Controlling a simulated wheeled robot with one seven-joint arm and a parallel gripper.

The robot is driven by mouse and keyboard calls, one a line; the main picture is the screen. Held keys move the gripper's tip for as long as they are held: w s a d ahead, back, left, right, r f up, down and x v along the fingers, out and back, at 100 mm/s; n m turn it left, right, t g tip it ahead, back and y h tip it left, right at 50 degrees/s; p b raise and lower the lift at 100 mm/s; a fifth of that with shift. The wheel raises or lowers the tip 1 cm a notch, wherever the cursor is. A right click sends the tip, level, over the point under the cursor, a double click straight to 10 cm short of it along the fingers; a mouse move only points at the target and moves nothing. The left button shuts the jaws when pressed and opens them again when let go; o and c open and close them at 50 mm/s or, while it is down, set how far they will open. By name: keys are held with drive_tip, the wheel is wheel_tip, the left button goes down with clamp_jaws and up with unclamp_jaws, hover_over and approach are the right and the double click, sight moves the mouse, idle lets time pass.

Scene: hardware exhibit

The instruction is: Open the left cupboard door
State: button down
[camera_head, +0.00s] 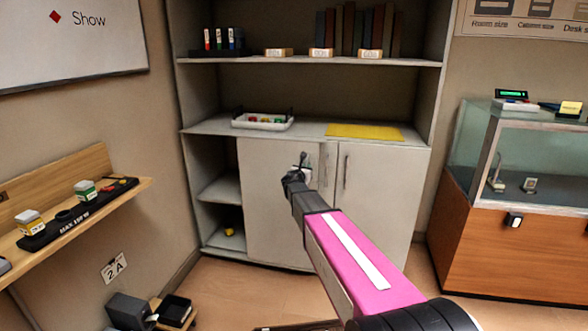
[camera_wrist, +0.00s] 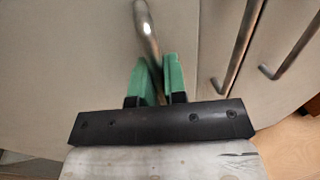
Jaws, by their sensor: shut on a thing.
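The left cupboard door (camera_head: 268,205) is a plain pale grey panel. Its left edge stands well right of the cupboard's left side, and open shelves (camera_head: 218,190) show in that gap. My gripper (camera_head: 299,172) is at the upper right part of this panel. In the wrist view, the green fingers of my gripper (camera_wrist: 160,80) are shut around a vertical metal handle (camera_wrist: 146,28). Where the handle meets the door is out of view. Two more metal handles, a middle one (camera_wrist: 238,45) and a right one (camera_wrist: 295,48), stand to the right, apart from my gripper.
The right door (camera_head: 385,200) looks shut. A white tray (camera_head: 262,125) and a yellow mat (camera_head: 365,132) lie on the shelf above. A wooden ledge (camera_head: 130,190) is at left, a glass display case (camera_head: 530,160) at right. Boxes (camera_head: 128,310) lie low at left.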

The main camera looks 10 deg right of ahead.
drive_tip(key=shift+s+d, duration=0.25)
drive_tip(key=shift+d, duration=0.4)
drive_tip(key=c, duration=1.2)
unclamp_jaws()
drive_tip(key=shift+s, duration=0.1)
drive_tip(key=v, duration=1)
drive_tip(key=shift+s+a, duration=0.25)
